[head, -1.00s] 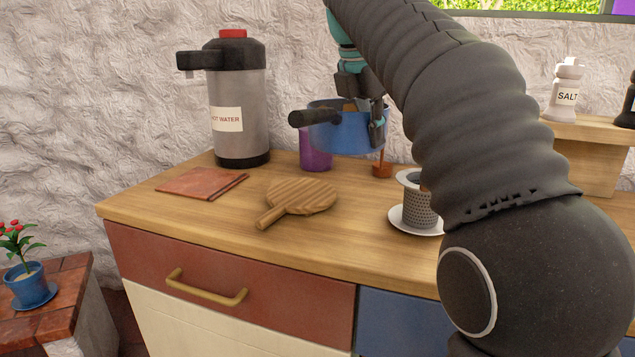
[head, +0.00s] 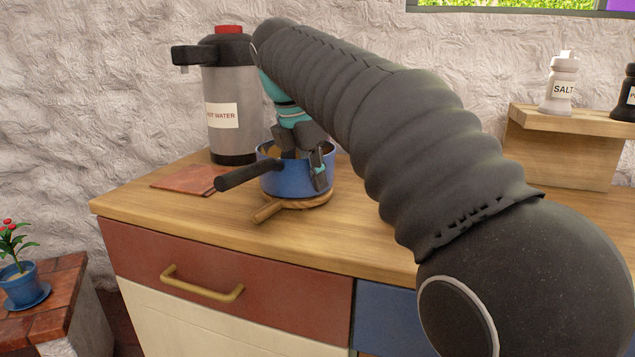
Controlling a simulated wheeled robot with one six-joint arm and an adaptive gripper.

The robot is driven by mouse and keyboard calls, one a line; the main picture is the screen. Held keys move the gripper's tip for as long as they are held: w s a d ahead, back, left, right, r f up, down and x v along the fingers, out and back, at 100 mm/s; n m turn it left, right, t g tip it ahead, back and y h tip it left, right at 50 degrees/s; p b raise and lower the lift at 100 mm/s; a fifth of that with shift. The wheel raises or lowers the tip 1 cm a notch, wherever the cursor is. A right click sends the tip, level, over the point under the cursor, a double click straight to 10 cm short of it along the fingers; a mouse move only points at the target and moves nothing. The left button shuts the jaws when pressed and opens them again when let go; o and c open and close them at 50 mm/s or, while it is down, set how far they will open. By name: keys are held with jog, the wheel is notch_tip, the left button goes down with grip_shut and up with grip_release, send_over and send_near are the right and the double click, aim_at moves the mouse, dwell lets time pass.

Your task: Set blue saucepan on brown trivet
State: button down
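The blue saucepan (head: 285,180) is upright over the round wooden paddle-shaped board (head: 318,202), its dark handle (head: 246,173) pointing left. The pan's base is at or just above the board; I cannot tell if it bears its full weight. The board's short handle (head: 266,212) sticks out at the front left. A flat reddish-brown square (head: 185,178) lies bare to the left; either flat piece could be the brown trivet. My gripper (head: 304,168) is shut on the saucepan's wall, one finger inside and one outside.
A hot water dispenser (head: 229,130) stands behind at the left, close to the pan. A shelf (head: 560,135) with a salt shaker (head: 560,85) is at the right. My arm hides much of the right counter.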

jog(key=shift+f, duration=0.2)
jog(key=c, duration=1.3)
grip_release()
jog(key=p+v, duration=0.1)
jog(key=v, duration=1.1)
jog(key=shift+r+p, duration=0.1)
jog(key=shift+p, duration=0.25)
